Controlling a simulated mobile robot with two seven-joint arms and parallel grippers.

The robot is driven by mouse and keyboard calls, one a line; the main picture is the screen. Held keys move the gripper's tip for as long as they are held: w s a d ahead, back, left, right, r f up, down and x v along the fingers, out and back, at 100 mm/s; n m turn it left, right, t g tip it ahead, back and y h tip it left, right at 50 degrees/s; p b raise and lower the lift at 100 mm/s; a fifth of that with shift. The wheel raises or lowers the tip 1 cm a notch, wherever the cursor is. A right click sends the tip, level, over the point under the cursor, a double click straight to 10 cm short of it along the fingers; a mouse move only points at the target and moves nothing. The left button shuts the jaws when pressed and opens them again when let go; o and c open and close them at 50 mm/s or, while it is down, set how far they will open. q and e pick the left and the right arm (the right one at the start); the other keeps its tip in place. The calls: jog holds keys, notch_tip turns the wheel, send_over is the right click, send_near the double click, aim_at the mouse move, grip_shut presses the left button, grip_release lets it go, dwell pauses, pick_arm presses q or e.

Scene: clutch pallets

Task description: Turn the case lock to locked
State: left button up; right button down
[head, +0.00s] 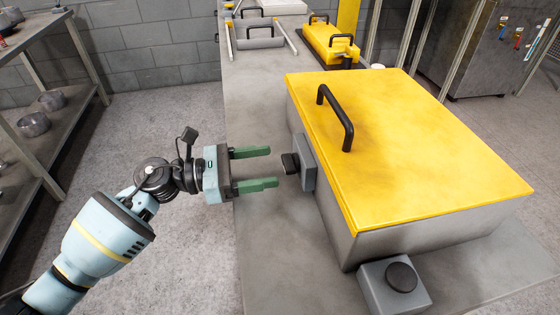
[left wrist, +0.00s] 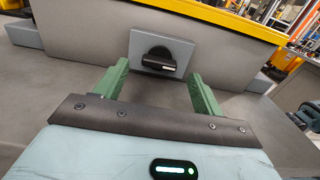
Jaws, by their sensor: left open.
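A large grey case (head: 345,235) with a yellow lid (head: 410,150) and a black handle (head: 338,118) stands on the grey table. On its left side is a grey lock plate (head: 306,162) with a black knob (head: 290,163). In the left wrist view the knob (left wrist: 159,59) shows a pale mark and its bar lies roughly level, slightly tilted. My left gripper (head: 262,168) is open and empty, its green fingers pointing at the knob with a gap before it. In the left wrist view the fingers (left wrist: 158,85) lie either side of the knob, lower in the picture. My right gripper is not in view.
A grey box with a round black knob (head: 401,277) sits at the case's front corner. A smaller yellow case (head: 330,45) and a grey lidded box (head: 259,43) stand farther back. A shelf (head: 45,130) is at left. The table left of the case is clear.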

aim_at(290, 163)
pick_arm(q)
jog(key=shift+w+d, duration=0.2)
jog(key=shift+d, duration=0.8)
jog(key=shift+w+d, duration=0.2)
jog(key=shift+d, duration=0.8)
